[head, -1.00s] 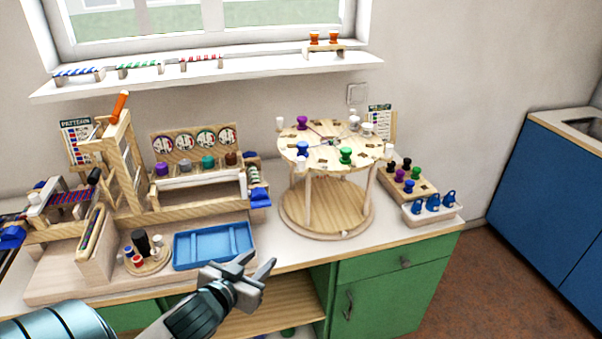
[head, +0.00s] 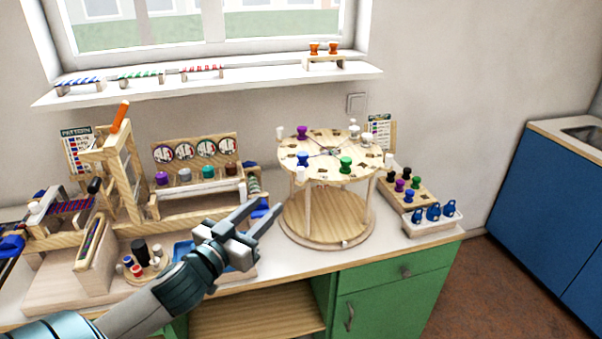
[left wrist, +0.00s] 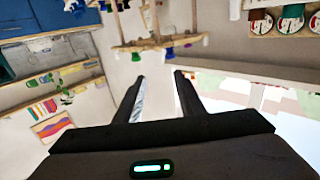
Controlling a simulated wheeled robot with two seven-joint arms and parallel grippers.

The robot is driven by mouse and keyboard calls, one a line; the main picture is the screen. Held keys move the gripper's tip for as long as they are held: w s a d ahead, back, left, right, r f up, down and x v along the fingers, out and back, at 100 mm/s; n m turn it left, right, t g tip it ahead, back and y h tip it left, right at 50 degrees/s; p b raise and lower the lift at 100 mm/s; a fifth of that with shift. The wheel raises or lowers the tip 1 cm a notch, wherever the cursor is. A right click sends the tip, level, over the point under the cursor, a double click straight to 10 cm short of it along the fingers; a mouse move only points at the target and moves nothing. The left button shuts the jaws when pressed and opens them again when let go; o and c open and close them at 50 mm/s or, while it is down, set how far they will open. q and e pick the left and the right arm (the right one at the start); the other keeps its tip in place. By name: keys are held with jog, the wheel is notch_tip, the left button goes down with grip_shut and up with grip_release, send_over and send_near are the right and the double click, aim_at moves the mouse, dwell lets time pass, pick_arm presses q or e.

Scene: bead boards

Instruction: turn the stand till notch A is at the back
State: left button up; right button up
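The round wooden stand (head: 335,168) has a notched top disc on posts above a wider base disc (head: 328,222). Purple, blue, green and white pegs sit around its top. The notch letters are too small to read, so I cannot tell where notch A is. My left gripper (head: 264,212) is open and empty, in front of the stand and to its left, apart from it. In the left wrist view my two dark fingers (left wrist: 160,80) are spread, and the stand (left wrist: 155,43) appears upside down beyond them. My right gripper is not in view.
A peg block (head: 405,185) and a white tray with blue pieces (head: 433,218) stand right of the stand. A wooden rack (head: 195,200), a blue tray (head: 182,248) and a bead loom (head: 70,215) are to the left.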

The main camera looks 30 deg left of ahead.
aim_at(299, 174)
pick_arm(q)
jog(key=shift+w, duration=0.1)
